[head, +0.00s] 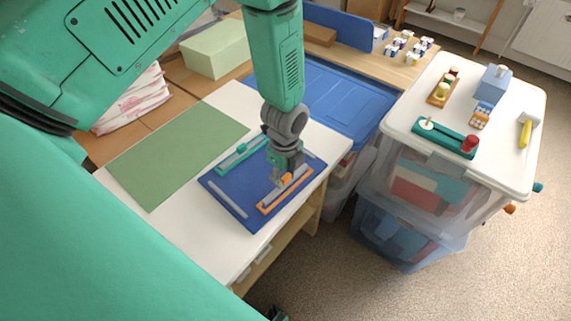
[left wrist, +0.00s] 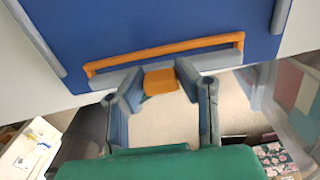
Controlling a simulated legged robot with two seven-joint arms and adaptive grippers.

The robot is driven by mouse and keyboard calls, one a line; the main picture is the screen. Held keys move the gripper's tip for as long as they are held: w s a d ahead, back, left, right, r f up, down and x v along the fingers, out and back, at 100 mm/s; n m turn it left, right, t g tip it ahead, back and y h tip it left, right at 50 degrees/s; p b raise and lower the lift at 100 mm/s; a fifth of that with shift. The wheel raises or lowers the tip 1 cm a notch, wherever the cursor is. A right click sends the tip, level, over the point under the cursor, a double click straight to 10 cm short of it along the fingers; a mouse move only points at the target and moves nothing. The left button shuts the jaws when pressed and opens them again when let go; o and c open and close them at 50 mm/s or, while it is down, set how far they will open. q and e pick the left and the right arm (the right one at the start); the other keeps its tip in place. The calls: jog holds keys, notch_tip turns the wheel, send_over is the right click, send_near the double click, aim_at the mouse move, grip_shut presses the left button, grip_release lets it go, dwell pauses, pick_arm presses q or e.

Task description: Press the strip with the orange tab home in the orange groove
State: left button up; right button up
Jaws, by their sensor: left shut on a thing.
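My left gripper (head: 284,178) is over the blue board (head: 232,209), shut on the orange tab (left wrist: 160,80) of a grey strip (left wrist: 205,62). The tab also shows in the head view (head: 287,180). The strip lies along the orange groove (left wrist: 165,50), roughly parallel to it. In the left wrist view the groove's far rail shows beyond the strip, and the near side is hidden by it. I cannot tell whether the strip is above the groove or partly in it. My right gripper is not clearly in view.
A green strip in a green groove (head: 238,156) and a loose-looking grey bar (head: 228,200) are on the board. A green mat (head: 170,150) lies to the left on the white table (head: 215,255). A lidded bin (head: 505,168) with small objects stands to the right.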

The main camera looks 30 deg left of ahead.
aim_at(285, 176)
pick_arm(q)
jog(key=shift+f+b, duration=0.45)
jog(key=shift+f, duration=0.35)
jog(key=o, duration=1.1)
jog(key=shift+o, duration=0.2)
notch_tip(285, 176, up, 12)
jog(key=shift+f, duration=0.1)
